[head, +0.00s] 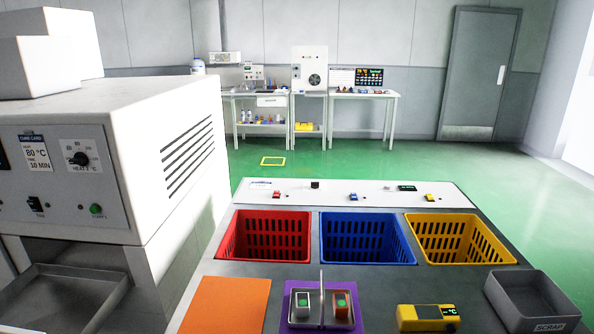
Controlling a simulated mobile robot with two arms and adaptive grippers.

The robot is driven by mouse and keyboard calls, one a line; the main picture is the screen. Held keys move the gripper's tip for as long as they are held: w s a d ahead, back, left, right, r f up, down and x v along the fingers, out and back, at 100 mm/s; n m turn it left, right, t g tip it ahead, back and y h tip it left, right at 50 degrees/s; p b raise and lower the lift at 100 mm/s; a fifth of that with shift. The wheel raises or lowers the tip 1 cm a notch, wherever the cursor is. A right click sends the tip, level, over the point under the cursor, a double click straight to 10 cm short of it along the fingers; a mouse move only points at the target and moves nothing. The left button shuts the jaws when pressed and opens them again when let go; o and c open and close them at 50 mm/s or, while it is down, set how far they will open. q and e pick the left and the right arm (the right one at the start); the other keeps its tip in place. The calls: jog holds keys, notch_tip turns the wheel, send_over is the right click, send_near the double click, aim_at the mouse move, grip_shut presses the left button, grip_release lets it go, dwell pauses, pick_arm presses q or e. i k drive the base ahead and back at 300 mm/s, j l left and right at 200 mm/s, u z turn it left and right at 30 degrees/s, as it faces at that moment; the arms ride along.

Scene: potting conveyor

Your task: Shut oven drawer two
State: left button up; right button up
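The white oven (150,135) stands at the left. Its front panel carries a cure card reading 80 °C and 10 min, a black knob (80,158) labelled like "HEAT 2", a black switch (35,204) and a green button (96,209). Below the panel, a dark grey metal drawer (65,302) sticks out of the oven front. Its visible inside looks empty, and its near part is cut off by the picture's edge. No number shows on the drawer itself. Neither of my grippers is in view.
A grey bench right of the oven holds red (264,237), blue (366,239) and yellow (459,240) baskets, an orange mat (228,305), a purple fixture (299,325), a yellow meter (427,318) and a scrap bin (533,299). Green floor lies open behind.

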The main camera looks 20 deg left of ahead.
aim_at(45, 299)
jog(key=u, duration=2.5)
